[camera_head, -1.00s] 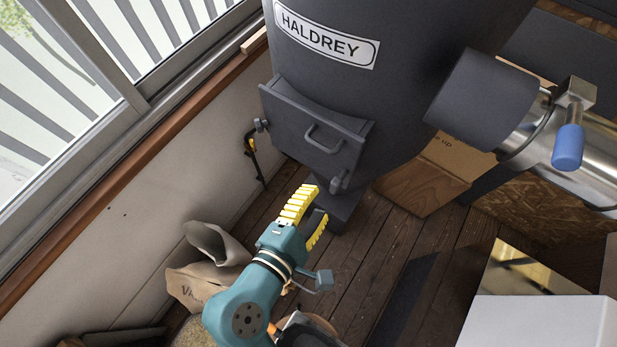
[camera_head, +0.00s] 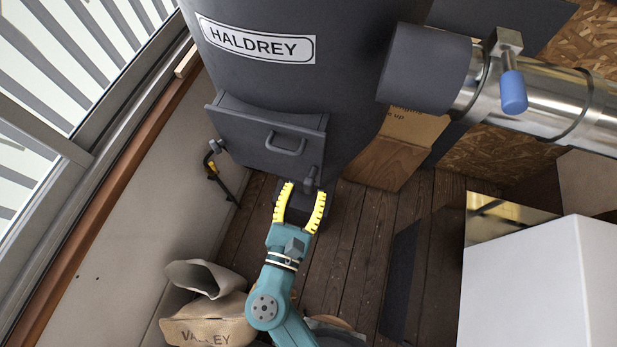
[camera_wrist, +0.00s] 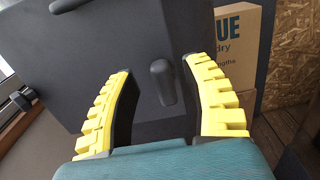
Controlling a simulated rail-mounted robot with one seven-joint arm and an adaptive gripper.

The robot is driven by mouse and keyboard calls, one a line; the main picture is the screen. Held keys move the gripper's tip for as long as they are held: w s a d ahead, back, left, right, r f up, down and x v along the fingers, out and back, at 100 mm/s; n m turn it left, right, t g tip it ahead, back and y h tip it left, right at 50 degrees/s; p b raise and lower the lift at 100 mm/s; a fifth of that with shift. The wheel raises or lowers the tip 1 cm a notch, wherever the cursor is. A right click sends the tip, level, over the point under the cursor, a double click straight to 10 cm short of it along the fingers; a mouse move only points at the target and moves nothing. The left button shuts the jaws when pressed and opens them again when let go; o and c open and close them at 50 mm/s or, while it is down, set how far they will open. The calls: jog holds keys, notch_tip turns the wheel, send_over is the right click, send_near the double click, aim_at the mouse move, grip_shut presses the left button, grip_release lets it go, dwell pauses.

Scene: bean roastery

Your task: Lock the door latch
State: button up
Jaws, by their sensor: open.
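The dark grey door (camera_head: 262,140) of the HALDREY drum has a bar handle (camera_head: 285,146) on its front. It also shows in the wrist view (camera_wrist: 115,50) and looks shut against its frame. The latch (camera_head: 311,178) is a small grey lever at the door's lower right corner. In the wrist view the latch (camera_wrist: 162,82) stands between my fingers, its knob end up and its body running down. My gripper (camera_head: 302,187) has yellow ribbed fingers and is open around the latch area. I cannot tell whether the fingers touch it.
The grey drum (camera_head: 300,85) stands above the door. A paper sack (camera_head: 210,322) lies at lower left. A white box (camera_head: 535,285) stands at lower right. Plank floor (camera_head: 355,245) is clear between.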

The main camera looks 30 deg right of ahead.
aim_at(307, 187)
jog(key=shift+x, duration=1.5)
grip_shut()
